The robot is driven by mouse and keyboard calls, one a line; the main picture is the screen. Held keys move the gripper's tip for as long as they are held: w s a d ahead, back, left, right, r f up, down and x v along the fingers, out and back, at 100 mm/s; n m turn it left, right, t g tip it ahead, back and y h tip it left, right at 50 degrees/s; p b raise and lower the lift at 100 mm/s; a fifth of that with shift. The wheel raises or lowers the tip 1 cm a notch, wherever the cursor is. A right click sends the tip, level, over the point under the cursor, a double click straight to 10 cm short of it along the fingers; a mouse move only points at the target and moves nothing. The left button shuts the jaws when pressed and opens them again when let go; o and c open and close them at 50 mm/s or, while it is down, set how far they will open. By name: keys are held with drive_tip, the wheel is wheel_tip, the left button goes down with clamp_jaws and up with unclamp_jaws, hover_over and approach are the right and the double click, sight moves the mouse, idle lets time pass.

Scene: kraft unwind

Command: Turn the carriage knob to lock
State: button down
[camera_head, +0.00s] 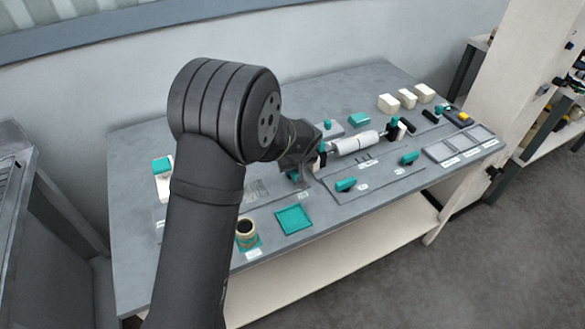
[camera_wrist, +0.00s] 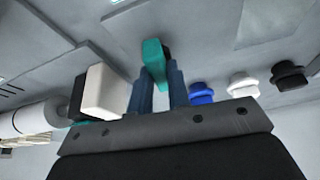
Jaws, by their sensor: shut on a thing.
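In the wrist view my gripper (camera_wrist: 160,92) has its two blue-grey fingers closed around a teal knob (camera_wrist: 152,52), whose top stands out beyond the fingertips. A dark part shows just behind the knob. I cannot read which way the knob is turned or any lock mark. In the head view my gripper (camera_head: 299,172) is down at the left end of the roller station, mostly behind my own arm. A bit of teal shows beside it, but the grip itself is hidden there.
A white block (camera_wrist: 103,92) stands close left of my fingers, beside a white roll (camera_wrist: 35,117). Blue (camera_wrist: 202,93), white (camera_wrist: 243,85) and black (camera_wrist: 288,76) round pieces stand to the right.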

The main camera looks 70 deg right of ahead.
idle(0.3)
drive_tip(key=c, duration=1.4)
unclamp_jaws()
drive_tip(key=shift+o, duration=0.2)
drive_tip(key=v, duration=1.7)
drive_tip(key=shift+r, duration=0.25)
drive_tip(key=shift+s+d, duration=0.1)
drive_tip(key=x, duration=1.7)
drive_tip(key=shift+f, duration=0.3)
